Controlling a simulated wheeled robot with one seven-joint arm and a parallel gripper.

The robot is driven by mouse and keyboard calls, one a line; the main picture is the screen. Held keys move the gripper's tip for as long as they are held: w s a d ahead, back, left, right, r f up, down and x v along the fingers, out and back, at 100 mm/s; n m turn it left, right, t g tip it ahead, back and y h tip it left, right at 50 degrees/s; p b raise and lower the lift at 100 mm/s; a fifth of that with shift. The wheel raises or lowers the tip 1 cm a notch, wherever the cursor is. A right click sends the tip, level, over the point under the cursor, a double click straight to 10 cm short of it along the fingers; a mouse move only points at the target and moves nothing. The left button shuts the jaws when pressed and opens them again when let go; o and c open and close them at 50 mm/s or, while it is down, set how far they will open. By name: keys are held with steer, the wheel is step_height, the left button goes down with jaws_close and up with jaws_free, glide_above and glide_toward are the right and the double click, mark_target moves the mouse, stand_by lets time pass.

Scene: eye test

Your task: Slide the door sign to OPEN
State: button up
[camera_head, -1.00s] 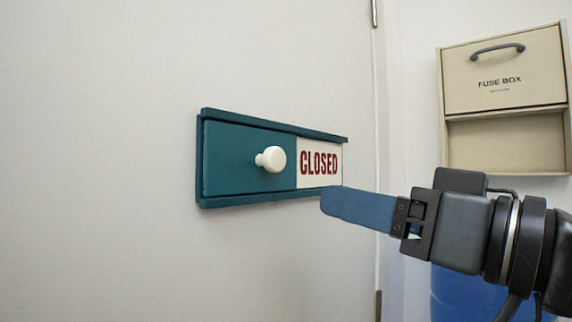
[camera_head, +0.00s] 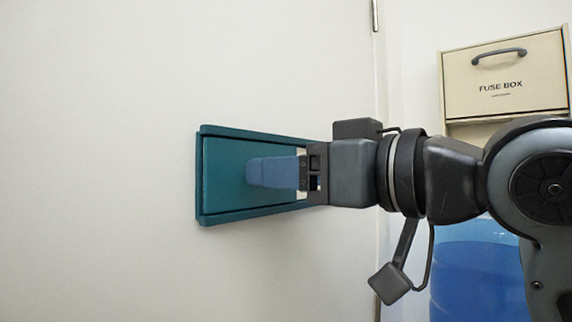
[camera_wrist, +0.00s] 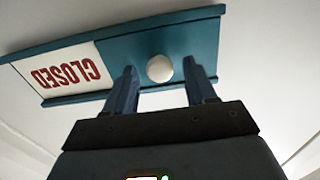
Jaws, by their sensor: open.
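The door sign is a teal frame (camera_head: 222,217) with a sliding teal panel (camera_head: 224,170) on a pale door. In the wrist view the sign's white part (camera_wrist: 60,72) reads CLOSED, upside down, and the teal panel (camera_wrist: 120,55) carries a round white knob (camera_wrist: 160,68). My gripper (camera_head: 250,173) is in front of the sign in the head view and hides the knob and most of the white part. In the wrist view my gripper (camera_wrist: 161,75) is open, with one blue finger on each side of the knob and gaps between. Whether the fingers touch the panel I cannot tell.
A beige fuse box (camera_head: 505,80) with a dark handle hangs on the wall at the right. A blue container (camera_head: 475,265) stands below it, partly behind my arm. The door surface left of the sign is clear.

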steer(key=shift+w+a, duration=0.15)
steer(key=shift+a, duration=0.1)
jaws_close()
stand_by(0.4)
